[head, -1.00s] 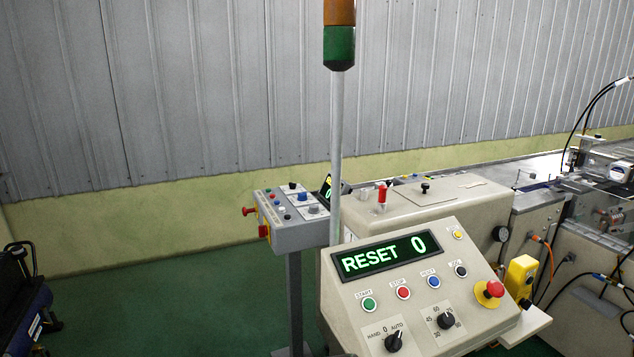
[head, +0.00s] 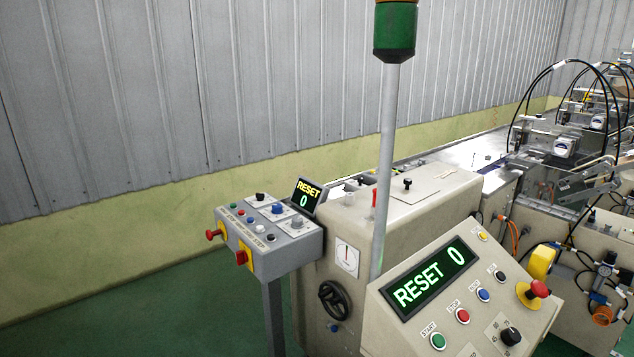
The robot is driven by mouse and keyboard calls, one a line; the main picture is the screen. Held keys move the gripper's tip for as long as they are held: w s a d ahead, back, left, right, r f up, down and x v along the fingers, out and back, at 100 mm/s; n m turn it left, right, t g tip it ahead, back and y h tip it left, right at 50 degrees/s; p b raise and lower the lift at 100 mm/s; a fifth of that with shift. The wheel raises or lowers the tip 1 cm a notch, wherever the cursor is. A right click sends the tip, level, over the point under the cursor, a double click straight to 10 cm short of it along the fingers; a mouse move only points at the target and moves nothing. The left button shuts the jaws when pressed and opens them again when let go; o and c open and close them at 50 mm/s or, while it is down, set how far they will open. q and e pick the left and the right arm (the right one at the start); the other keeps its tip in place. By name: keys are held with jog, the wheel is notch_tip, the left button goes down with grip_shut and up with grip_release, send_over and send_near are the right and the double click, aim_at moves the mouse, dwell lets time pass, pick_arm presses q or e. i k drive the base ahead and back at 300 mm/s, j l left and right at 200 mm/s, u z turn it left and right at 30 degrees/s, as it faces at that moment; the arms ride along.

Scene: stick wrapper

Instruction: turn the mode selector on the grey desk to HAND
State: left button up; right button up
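The grey desk (head: 290,258) is a sloped control box on a grey post, left of the beige machine. Its top carries a black knob (head: 260,197), a blue knob (head: 278,209) and a grey knob (head: 297,221) on pale plates, plus several small coloured buttons. Its labels are too small to read, so I cannot tell which knob is the mode selector or where it points. Neither of my grippers is in view.
A beige console (head: 399,333) with a RESET 0 display (head: 430,278) stands front right. A stack-light pole (head: 388,150) rises behind it. Green floor (head: 170,310) is clear at left.

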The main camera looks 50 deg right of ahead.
aim_at(260, 196)
jog(key=i+l+z, duration=0.1)
jog(key=i+z, duration=0.65)
jog(key=i, duration=0.15)
jog(key=i+j+z, duration=0.35)
jog(key=i+l, duration=0.1)
